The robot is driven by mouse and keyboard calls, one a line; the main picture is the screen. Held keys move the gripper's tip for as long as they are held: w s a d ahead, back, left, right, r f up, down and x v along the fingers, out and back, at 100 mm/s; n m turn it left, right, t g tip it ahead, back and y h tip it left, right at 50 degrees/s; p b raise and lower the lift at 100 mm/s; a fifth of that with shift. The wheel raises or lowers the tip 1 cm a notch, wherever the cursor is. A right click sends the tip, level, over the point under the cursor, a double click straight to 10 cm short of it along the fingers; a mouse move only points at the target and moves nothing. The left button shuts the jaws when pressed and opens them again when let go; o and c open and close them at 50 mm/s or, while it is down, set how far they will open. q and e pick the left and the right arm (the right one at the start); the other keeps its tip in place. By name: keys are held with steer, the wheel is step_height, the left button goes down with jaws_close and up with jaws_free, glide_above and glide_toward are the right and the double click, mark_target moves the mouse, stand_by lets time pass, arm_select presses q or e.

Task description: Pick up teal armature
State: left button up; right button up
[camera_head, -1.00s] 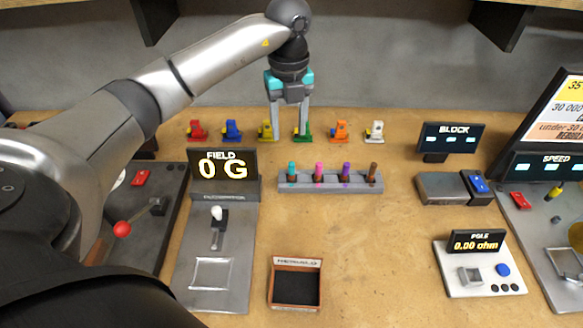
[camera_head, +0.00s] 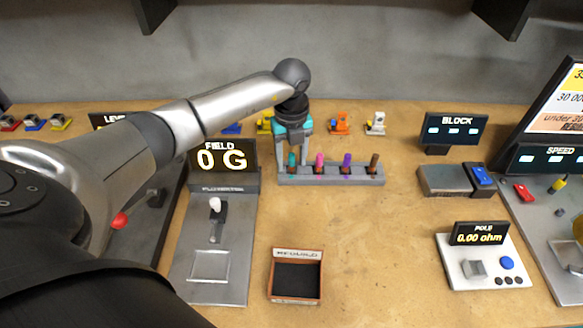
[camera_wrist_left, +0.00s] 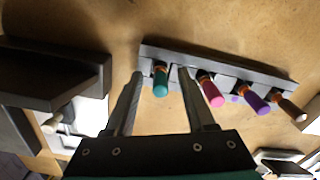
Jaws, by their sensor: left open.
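The teal armature (camera_head: 292,159) stands upright in the leftmost slot of a grey rack (camera_head: 330,180). In the left wrist view the teal armature (camera_wrist_left: 160,80) shows between the two finger tips. My left gripper (camera_head: 291,157) is open, with one finger on each side of the teal armature; it also shows in the left wrist view (camera_wrist_left: 160,75). I cannot tell whether the fingers touch it. Pink (camera_head: 319,160), purple (camera_head: 346,162) and brown (camera_head: 373,163) armatures stand in the same rack to the right. My right gripper is not in view.
The field panel (camera_head: 223,160) reading 0 G stands left of the rack. A small open box (camera_head: 296,276) lies in front. Bare table lies right of the box.

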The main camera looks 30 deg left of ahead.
arm_select(q)
jaws_close()
stand_by(0.4)
steer(key=shift+r, duration=0.1)
